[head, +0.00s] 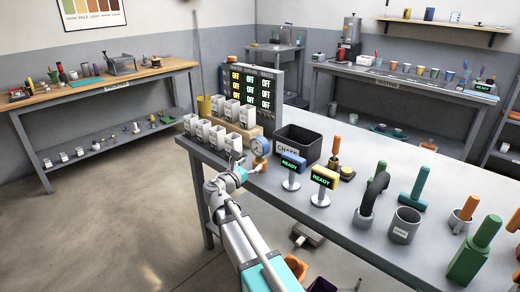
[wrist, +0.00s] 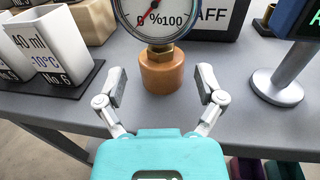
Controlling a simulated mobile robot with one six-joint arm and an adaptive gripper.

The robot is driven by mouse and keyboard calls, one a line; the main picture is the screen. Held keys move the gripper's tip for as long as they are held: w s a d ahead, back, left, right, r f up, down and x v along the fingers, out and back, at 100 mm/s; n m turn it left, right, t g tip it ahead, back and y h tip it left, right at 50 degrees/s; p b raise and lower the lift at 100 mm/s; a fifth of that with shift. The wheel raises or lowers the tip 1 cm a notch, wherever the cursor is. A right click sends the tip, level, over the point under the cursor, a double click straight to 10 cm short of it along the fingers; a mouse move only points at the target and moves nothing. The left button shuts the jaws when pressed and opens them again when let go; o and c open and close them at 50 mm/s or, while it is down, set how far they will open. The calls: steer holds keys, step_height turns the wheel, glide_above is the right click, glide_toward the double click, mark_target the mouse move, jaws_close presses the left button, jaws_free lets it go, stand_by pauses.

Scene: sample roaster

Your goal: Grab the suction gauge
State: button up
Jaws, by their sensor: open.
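The suction gauge (head: 260,148) has a round white dial on an orange-brown base and stands upright near the front edge of the grey table. In the wrist view the gauge (wrist: 161,70) is straight ahead, its dial cut off by the top edge, with a "% 100" marking and a red needle. My gripper (wrist: 160,90) is open and empty, its two fingers spread on either side in front of the gauge's base, apart from it. In the head view my gripper (head: 240,166) is at the table's front edge, close to the gauge.
White labelled cups (head: 213,132) stand left of the gauge; one cup (wrist: 50,45) is close to my left finger. A black bin marked CHAFF (head: 297,144) is behind right. READY displays (head: 291,166) on stands are to the right. Bare tabletop (wrist: 225,75) lies between.

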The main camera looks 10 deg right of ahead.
mark_target(258, 158)
steer(key=shift+w+d, duration=0.1)
steer(key=shift+d, duration=0.05)
steer(key=shift+x, duration=2.6)
steer(key=shift+r, duration=0.15)
jaws_close()
